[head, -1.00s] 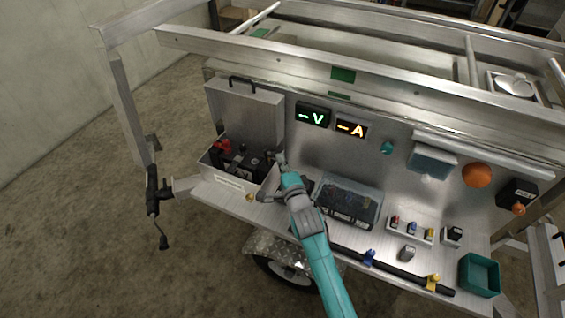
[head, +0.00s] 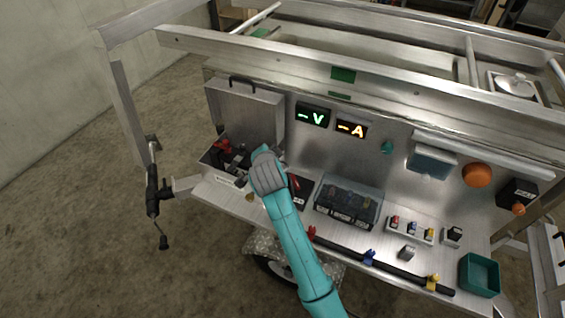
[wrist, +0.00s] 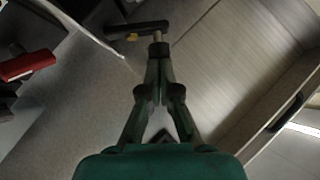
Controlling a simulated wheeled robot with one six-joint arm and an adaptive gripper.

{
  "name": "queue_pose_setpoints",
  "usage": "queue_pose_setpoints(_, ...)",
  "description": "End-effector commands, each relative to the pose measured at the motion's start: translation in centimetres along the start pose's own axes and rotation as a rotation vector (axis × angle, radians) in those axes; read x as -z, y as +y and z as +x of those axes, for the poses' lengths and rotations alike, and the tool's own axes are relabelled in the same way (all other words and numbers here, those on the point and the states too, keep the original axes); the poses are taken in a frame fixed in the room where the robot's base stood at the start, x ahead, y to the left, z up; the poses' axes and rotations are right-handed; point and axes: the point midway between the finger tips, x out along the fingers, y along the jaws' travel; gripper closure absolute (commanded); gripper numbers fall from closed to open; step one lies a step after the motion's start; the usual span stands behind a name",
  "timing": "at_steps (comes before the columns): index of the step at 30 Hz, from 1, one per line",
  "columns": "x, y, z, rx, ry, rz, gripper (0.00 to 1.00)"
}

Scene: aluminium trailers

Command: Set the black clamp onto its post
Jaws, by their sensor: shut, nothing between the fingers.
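My gripper (wrist: 158,68) is shut and empty in the wrist view. Its fingertips point at a short metal stud with a dark collar beside a black bar-shaped piece (wrist: 136,29) with a small yellow mark. This piece may be the black clamp; I cannot tell whether it sits on a post. A red clamp (wrist: 28,65) shows at the left edge. In the head view the red clamp (head: 222,146) lies in the open metal box at the left end of the shelf.
The box's raised lid (head: 245,112) stands behind my gripper. A clear-lidded case (head: 348,203), a rack of small coloured parts (head: 410,230) and a teal bin (head: 479,275) are to the right. A black bar (head: 395,272) lies along the shelf's front.

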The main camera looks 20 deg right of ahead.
Motion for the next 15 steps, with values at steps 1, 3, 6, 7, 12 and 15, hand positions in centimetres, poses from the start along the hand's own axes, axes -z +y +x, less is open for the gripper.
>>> queue_pose_setpoints(1, -0.3, -0.6, 0.2, -0.027, -0.002, -0.034, 1.0)
queue_pose_setpoints(3, -0.5, -0.9, 0.4, -0.073, -0.001, -0.083, 1.0)
queue_pose_setpoints(6, -1.0, -1.4, 0.8, -0.136, -0.001, -0.154, 1.0)
queue_pose_setpoints(7, -1.1, -1.5, 0.9, -0.156, -0.002, -0.175, 1.0)
queue_pose_setpoints(12, -1.9, -2.0, 1.6, -0.257, -0.001, -0.286, 1.0)
queue_pose_setpoints(15, -1.9, -1.8, 1.7, -0.275, -0.001, -0.304, 1.0)
